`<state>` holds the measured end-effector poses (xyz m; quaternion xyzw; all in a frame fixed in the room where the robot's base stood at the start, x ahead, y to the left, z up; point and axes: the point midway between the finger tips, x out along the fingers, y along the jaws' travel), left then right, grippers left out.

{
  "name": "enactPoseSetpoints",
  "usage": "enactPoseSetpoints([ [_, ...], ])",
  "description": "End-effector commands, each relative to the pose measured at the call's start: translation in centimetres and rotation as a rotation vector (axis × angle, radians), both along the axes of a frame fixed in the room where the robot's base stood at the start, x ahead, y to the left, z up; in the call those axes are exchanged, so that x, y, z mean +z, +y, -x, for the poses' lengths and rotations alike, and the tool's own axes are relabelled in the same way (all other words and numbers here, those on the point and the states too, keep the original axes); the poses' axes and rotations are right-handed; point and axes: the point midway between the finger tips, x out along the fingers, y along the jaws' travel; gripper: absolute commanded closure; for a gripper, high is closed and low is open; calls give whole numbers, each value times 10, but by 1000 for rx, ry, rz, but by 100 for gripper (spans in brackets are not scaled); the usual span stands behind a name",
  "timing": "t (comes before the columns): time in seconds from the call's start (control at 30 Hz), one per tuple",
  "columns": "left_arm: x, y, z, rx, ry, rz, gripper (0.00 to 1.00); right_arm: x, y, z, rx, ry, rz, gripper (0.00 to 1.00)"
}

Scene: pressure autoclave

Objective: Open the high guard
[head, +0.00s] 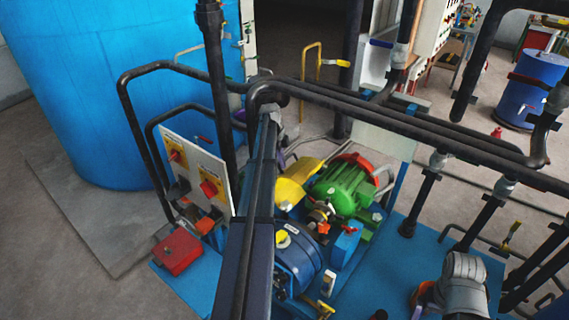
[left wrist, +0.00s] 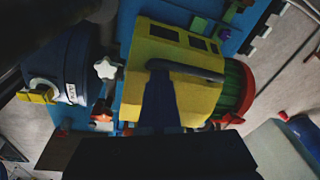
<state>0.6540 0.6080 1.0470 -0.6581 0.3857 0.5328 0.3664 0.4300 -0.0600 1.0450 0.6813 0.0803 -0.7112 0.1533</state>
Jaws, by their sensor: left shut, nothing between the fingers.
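The high guard is a yellow cover (head: 298,183) beside the green motor in the head view. The left wrist view shows the yellow guard (left wrist: 170,75) close up, with dark slots and a dark bar handle (left wrist: 190,72) across it. My left gripper (left wrist: 160,90) is shut and empty, its dark blue fingers in front of the guard, with their tips close to the handle's end. I cannot tell whether they touch it. In the head view my left arm and the pipes hide part of this area.
The green motor (head: 345,187) and blue pump (head: 300,258) flank the guard. Black pipes (head: 400,120) cross above. A control panel with red knobs (head: 190,170) and a red box (head: 177,250) stand to the left. A big blue tank (head: 100,90) is behind them.

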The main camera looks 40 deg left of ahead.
Motion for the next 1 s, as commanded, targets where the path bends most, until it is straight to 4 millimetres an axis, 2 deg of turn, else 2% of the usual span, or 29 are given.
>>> enactPoseSetpoints([
  [0.33,0,1,0,1,0,-2,100,0,0,0,0,0,0,3],
  [0.47,1,-4,0,0,0,-1,100,1,0,0,0,0,0,3],
  [0.67,4,-34,-1,-2,-1,-2,100,4,0,0,0,0,0,3],
  [0.87,2,-73,-2,-3,2,-17,100,2,0,0,0,0,0,3],
  [1.0,-3,-101,-3,-4,9,-92,100,-1,0,0,0,0,0,3],
])
